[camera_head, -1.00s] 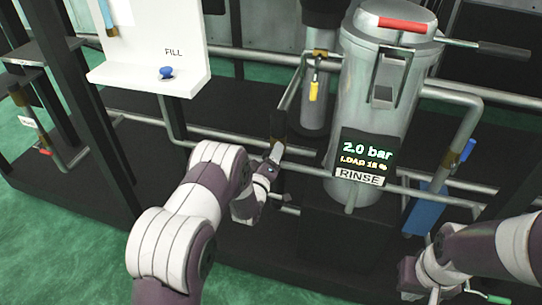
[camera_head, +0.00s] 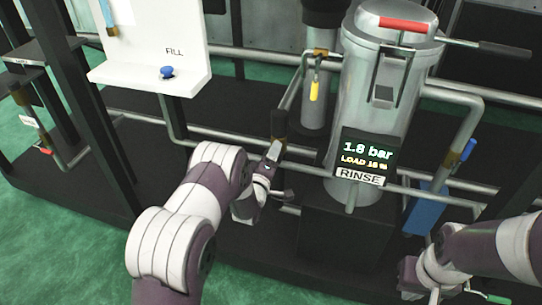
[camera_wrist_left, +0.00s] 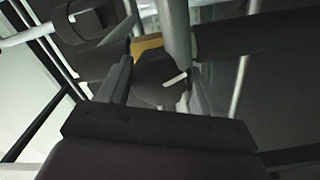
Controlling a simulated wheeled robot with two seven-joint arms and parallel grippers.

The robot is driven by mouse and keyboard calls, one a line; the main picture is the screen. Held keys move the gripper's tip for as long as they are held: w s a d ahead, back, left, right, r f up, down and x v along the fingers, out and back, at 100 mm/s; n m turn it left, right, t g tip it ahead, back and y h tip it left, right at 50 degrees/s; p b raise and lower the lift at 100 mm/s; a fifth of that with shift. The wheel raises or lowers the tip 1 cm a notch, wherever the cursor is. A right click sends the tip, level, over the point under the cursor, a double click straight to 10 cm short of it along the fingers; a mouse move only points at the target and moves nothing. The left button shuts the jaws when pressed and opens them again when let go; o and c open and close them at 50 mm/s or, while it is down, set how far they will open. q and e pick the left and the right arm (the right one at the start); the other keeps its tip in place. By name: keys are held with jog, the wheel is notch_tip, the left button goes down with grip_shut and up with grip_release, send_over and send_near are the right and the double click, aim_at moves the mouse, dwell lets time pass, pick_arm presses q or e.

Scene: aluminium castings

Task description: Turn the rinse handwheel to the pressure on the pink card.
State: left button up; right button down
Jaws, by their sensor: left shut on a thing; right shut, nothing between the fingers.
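The rinse display (camera_head: 366,155) on the grey filter vessel reads 1.8 bar in green, with a yellow load line below that looks like 18 %. A RINSE label (camera_head: 359,176) is under it. My left gripper (camera_head: 274,150) is at the pipework left of the display. In the left wrist view its fingers (camera_wrist_left: 158,88) are shut on a dark round handwheel (camera_wrist_left: 150,78) with a white mark on it. In the head view the handwheel is mostly hidden. My right gripper (camera_head: 412,283) is shut and empty at the lower right. No pink card is visible.
The grey vessel (camera_head: 382,90) has a red-marked lid handle. A white FILL panel (camera_head: 150,45) with a blue knob (camera_head: 166,72) stands at the upper left. A yellow tag (camera_head: 314,90) hangs on the pipework. Pipes run close around my left gripper. Green floor (camera_head: 60,240) is clear at lower left.

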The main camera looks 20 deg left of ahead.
pick_arm(q)
jog(key=o, duration=1)
jog(key=shift+c, duration=0.2)
jog(key=s+p, duration=0.3)
jog(key=s, duration=0.9)
jog(key=shift+s+a, duration=0.2)
jog(key=shift+s, duration=0.15)
